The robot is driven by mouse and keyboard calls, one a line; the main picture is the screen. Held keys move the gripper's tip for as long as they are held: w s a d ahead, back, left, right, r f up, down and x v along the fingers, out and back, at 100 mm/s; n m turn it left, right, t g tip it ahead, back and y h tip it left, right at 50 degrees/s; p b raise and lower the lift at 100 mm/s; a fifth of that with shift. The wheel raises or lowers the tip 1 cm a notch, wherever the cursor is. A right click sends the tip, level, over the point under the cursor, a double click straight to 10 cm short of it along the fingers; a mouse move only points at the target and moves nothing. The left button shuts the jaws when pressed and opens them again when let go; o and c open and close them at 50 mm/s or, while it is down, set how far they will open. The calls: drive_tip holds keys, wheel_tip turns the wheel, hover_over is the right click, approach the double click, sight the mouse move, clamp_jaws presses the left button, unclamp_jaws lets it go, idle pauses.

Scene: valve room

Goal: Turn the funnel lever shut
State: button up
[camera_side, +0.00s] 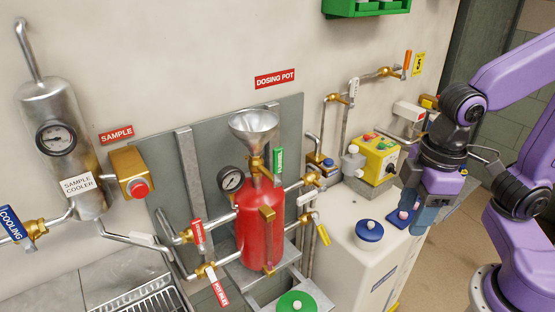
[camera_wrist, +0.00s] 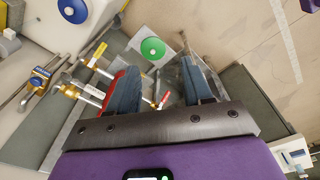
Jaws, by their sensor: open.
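The funnel lever (camera_side: 278,161) is a green handle standing upright just right of the valve under the funnel. The steel funnel (camera_side: 254,125) sits on top of the red dosing pot (camera_side: 262,225), joined by a brass valve (camera_side: 256,163). My gripper (camera_side: 416,222) is well to the right of the lever, pointing down above the white cabinet. In the wrist view my gripper (camera_wrist: 160,78) is open, its two fingers wide apart with nothing held. I cannot make out the funnel lever in the wrist view; a strip of red shows beside the left finger.
Red-handled valves (camera_side: 198,232) and a yellow-handled valve (camera_side: 322,234) stick out around the pot. A gauge (camera_side: 231,180) is at its left. A white cabinet (camera_side: 350,262) with a blue-lidded opening (camera_side: 369,231) and a yellow control box (camera_side: 378,156) stand between pot and gripper.

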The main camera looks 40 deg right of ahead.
drive_tip(key=w+a+r+m+t, duration=0.2)
drive_tip(key=w+a+r+m, duration=0.2)
drive_tip(key=w+a+r, duration=0.5)
drive_tip(key=m+t, duration=0.2)
drive_tip(key=m, duration=0.5)
approach(279, 148)
drive_tip(key=x, duration=1.2)
drive_tip(key=shift+f, duration=0.35)
clamp_jaws()
